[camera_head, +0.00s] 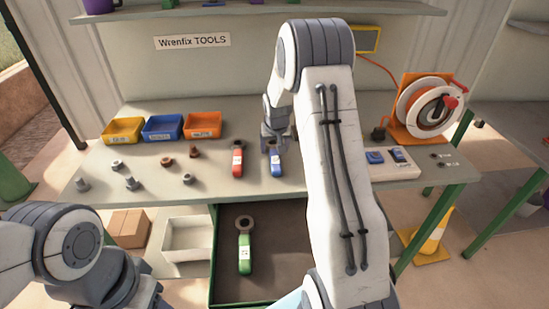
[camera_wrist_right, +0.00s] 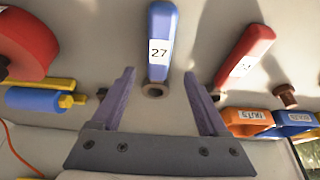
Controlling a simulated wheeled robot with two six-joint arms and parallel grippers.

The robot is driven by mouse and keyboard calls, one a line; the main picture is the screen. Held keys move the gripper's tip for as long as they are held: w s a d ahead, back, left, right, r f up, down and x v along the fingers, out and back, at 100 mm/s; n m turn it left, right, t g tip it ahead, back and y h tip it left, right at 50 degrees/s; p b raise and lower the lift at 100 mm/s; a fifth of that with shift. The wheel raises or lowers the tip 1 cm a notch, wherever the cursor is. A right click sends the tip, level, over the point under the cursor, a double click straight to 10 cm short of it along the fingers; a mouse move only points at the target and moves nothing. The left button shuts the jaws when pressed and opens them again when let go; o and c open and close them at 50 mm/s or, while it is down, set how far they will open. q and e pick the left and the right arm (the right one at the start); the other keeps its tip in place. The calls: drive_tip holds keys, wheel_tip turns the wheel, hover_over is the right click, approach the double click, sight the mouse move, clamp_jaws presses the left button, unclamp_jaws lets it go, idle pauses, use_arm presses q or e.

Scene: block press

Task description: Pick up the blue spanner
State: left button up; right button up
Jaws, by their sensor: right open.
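The blue spanner (camera_head: 276,163) lies on the workbench, right of a red spanner (camera_head: 237,161). In the right wrist view the blue spanner (camera_wrist_right: 160,30) carries a "27" label, and its dark ring end points toward my gripper. My right gripper (camera_head: 272,143) is at the spanner's far end in the head view, partly hidden by my arm. In the right wrist view my right gripper (camera_wrist_right: 160,74) is open, with the ring end between its spread fingers and no visible grip on it. My left arm shows at the lower left, but its gripper is not visible.
Yellow (camera_head: 122,131), blue (camera_head: 162,127) and orange (camera_head: 203,125) bins stand at the back left. Several bolts and nuts lie in front. A cable reel (camera_head: 428,105) stands on the right. An open drawer below holds a green spanner (camera_head: 244,252).

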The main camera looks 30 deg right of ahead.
sight(275, 155)
drive_tip(key=p+x, duration=0.1)
drive_tip(key=x, duration=0.4)
drive_tip(key=shift+d, duration=0.15)
drive_tip(key=shift+s, duration=0.1)
drive_tip(key=shift+f, duration=0.2)
drive_tip(key=shift+c, duration=0.3)
clamp_jaws()
